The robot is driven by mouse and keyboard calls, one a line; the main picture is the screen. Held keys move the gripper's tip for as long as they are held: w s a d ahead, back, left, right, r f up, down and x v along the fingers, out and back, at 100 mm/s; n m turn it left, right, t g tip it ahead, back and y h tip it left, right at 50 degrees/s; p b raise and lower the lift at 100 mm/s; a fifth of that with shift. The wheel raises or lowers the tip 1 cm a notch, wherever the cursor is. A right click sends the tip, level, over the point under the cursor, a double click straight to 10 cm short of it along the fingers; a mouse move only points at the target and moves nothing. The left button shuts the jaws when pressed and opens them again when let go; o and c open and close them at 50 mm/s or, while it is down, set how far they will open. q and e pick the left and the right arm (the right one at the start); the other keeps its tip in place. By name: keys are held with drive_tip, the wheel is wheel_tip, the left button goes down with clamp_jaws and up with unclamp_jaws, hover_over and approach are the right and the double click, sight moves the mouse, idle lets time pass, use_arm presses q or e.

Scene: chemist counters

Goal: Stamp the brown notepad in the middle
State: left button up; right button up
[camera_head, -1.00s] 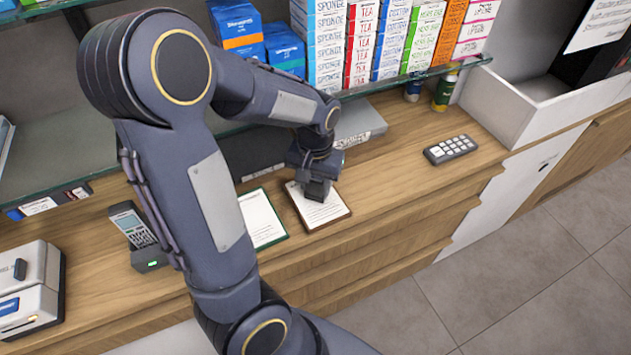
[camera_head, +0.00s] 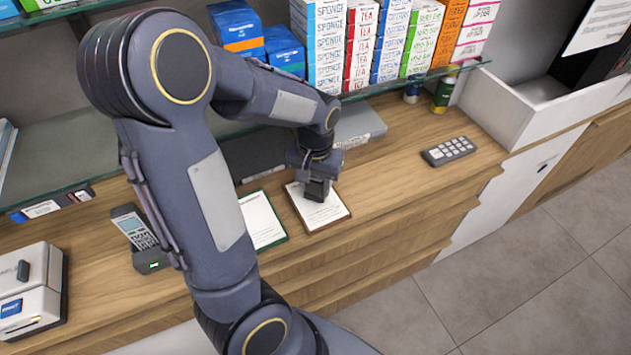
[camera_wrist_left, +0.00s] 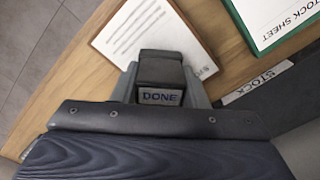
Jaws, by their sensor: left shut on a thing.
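The brown notepad (camera_head: 330,213) lies on the wooden counter with a white sheet on top; it also shows in the left wrist view (camera_wrist_left: 115,30). My left gripper (camera_head: 316,188) is over the notepad's upper part. It is shut on a dark block-shaped stamp (camera_wrist_left: 161,72) with a "DONE" label. The stamp covers part of the sheet, and I cannot tell whether it touches the paper. A green-edged notepad (camera_head: 262,220) lies to the left of the brown one; it reads "STOCK SHEET" in the wrist view (camera_wrist_left: 285,22). My right gripper is not in view.
A phone in its dock (camera_head: 137,235) and a white machine (camera_head: 32,300) stand on the left. A keypad (camera_head: 448,151) lies to the right. A glass shelf (camera_head: 420,75) with boxes hangs behind.

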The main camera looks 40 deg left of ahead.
use_arm(q)
drive_tip(key=shift+r+p, duration=2.35)
drive_tip(key=shift+r, duration=0.75)
